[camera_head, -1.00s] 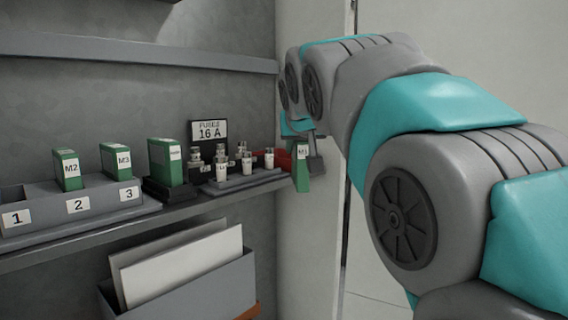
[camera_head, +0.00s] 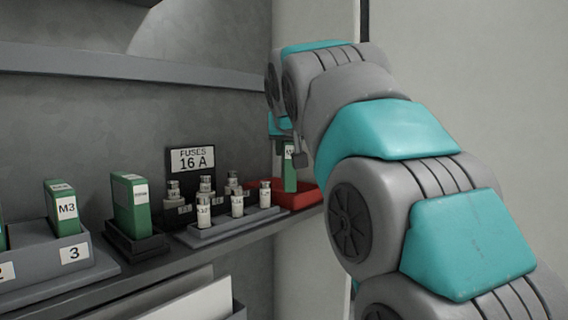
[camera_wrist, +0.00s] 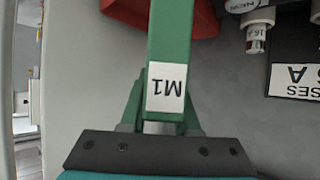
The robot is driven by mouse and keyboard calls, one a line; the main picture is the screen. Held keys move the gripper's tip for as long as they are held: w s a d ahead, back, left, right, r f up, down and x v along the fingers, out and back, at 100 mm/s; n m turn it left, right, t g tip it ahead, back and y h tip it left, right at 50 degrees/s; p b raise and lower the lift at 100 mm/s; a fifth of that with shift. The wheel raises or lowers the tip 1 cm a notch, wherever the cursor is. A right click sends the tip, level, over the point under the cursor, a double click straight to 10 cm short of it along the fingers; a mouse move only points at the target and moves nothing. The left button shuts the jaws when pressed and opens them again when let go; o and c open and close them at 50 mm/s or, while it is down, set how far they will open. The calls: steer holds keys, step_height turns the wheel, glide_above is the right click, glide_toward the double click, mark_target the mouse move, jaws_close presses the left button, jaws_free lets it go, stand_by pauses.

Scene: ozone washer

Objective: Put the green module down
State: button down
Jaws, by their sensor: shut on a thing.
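The green module (camera_head: 290,176), labelled M1 in the wrist view (camera_wrist: 169,50), is held by my gripper (camera_head: 287,150). In the head view it hangs upright over or in front of the red tray (camera_head: 301,197) at the right end of the shelf. I cannot tell whether its lower end touches the tray. In the wrist view my gripper (camera_wrist: 160,120) is shut around the module, and the red tray (camera_wrist: 165,14) shows behind it at the top. The arm hides part of the gripper in the head view.
A fuse rack (camera_head: 226,226) with several fuses and a "FUSES 16 A" sign (camera_head: 193,160) stands left of the red tray. Further left are a green module in a black base (camera_head: 137,243) and module M3 (camera_head: 63,208) in a grey numbered rack (camera_head: 35,255). A wall is close on the right.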

steer(key=w+a+p, duration=0.1)
steer(key=w, duration=0.7)
steer(key=shift+w+a+f, duration=0.35)
steer(key=shift+f, duration=0.05)
steer(key=shift+f, duration=1.8)
steer(key=shift+f+b, duration=0.15)
steer(key=shift+b, duration=0.15)
steer(key=c, duration=0.6)
jaws_free()
steer(key=shift+c, duration=0.2)
